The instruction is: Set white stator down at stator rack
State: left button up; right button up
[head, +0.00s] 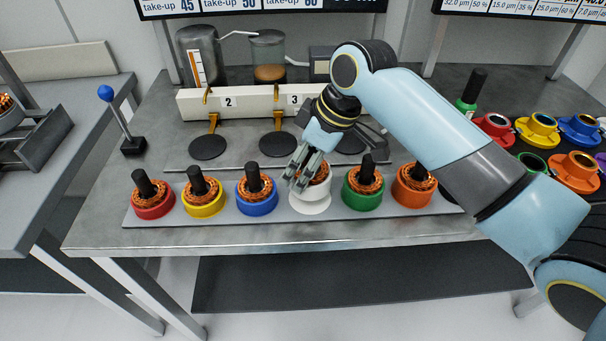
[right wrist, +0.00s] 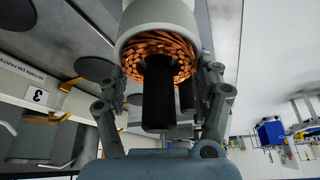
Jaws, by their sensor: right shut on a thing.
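The white stator (head: 318,188) is a white ring with copper windings, upright at the middle of the stator rack (head: 273,215), over a white round base (head: 310,207). My right gripper (head: 301,172) is shut on it from above. In the right wrist view the white stator (right wrist: 158,20) sits between my two fingers (right wrist: 161,85), and a black post (right wrist: 157,100) shows in its middle. I cannot tell whether the stator rests fully on its base. My left gripper is out of view.
On the rack stand red (head: 153,206), yellow (head: 203,205) and blue (head: 257,204) stators to the left, green (head: 362,198) and orange (head: 413,193) to the right, close on both sides. Behind is a white dispenser bar (head: 255,100) with black discs. Coloured flanged parts (head: 538,130) stand at right.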

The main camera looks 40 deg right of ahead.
aim_at(327, 172)
jog(key=shift+f, duration=1.75)
jog(key=o, duration=1.7)
jog(key=shift+f, duration=0.1)
jog(key=v, duration=1.2)
jog(key=shift+p, duration=0.3)
jog(key=shift+s, duration=0.1)
